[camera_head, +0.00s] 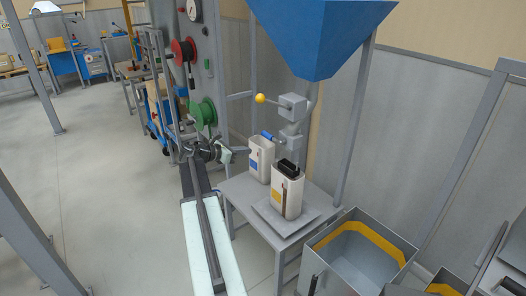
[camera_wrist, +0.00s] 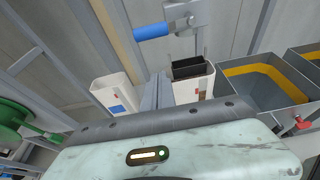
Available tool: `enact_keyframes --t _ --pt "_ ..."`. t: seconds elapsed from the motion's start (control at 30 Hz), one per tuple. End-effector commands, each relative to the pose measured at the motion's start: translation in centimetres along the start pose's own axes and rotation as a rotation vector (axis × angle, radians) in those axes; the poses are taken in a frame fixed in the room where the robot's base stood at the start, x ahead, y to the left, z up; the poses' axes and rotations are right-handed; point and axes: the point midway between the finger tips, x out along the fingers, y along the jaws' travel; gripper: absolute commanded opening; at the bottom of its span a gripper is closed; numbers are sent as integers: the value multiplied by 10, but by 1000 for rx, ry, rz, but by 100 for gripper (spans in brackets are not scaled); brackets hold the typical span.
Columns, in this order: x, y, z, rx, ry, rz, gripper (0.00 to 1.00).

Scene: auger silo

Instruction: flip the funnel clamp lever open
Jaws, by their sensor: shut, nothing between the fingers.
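The blue funnel (camera_head: 320,35) hangs at the top of the head view. Under it is a grey clamp (camera_head: 290,138), with a blue-handled lever (camera_head: 267,135) sticking out to the left. In the wrist view the blue lever handle (camera_wrist: 152,32) lies roughly level, joined to the grey clamp (camera_wrist: 186,17) at top centre. My gripper (camera_head: 246,151) is left of the clamp and a little below the lever, apart from it. Its fingers (camera_wrist: 158,88) are shut and empty in the wrist view.
A white container with a blue label (camera_head: 261,160) and one with a yellow label (camera_head: 288,190) stand below on a grey table (camera_head: 240,190). A yellow ball knob (camera_head: 260,98) sticks out above the lever. A grey bin (camera_head: 335,268) is at the right.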

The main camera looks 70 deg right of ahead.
Motion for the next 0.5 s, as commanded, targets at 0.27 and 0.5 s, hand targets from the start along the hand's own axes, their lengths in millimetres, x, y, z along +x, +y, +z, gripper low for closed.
enact_keyframes --t 0.27,0.5 --pt "0 0 1 2 2 0 0" --pt "34 0 -3 5 3 -2 0"
